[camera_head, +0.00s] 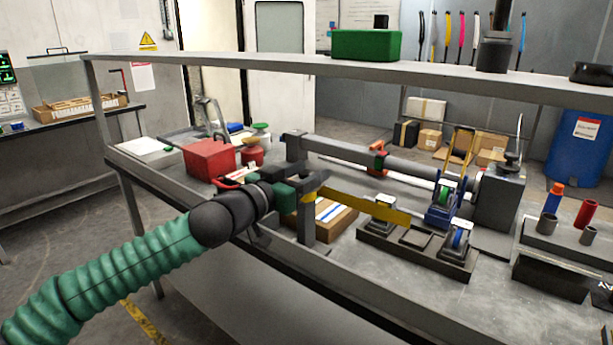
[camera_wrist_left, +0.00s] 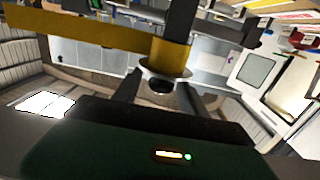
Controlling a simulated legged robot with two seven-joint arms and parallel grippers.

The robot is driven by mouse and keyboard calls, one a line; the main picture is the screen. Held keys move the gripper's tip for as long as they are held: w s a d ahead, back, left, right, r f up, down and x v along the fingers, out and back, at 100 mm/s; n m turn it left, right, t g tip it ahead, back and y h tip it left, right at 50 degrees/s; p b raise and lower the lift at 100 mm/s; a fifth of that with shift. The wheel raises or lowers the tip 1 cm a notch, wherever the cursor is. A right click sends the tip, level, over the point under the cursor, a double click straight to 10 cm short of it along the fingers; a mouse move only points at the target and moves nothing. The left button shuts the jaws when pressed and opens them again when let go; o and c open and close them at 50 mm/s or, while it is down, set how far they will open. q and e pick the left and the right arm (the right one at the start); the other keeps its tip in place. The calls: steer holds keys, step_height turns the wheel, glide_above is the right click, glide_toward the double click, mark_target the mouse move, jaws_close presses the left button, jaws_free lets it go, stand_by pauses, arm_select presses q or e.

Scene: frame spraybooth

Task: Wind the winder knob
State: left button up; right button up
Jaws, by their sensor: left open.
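My left gripper (camera_head: 304,187) reaches in from the left, at the near left end of the bench machine. In the left wrist view its two dark fingers (camera_wrist_left: 160,84) are open. A yellow collar (camera_wrist_left: 172,57) with a pale disc and a dark round end shows just beyond and between the fingertips; contact cannot be told. A flat yellow arm (camera_head: 365,207) runs right from there and also shows in the left wrist view (camera_wrist_left: 75,32). This looks like the winder's crank; which part is the knob is unclear. My right gripper is not in view.
A grey tube (camera_head: 345,152) runs along the bench to a dark block (camera_head: 499,203). A red box (camera_head: 209,158) stands left of the gripper. A dark rack (camera_head: 415,246) with blue-wheeled parts lies right of the yellow arm. A grey shelf beam (camera_head: 400,74) crosses above the bench.

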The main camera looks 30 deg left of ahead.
arm_select(q)
steer(key=shift+a, duration=0.1)
jaws_close()
steer(key=shift+f+n+y, duration=0.15)
steer(key=shift+n+y, duration=0.15)
steer(key=shift+y, duration=0.1)
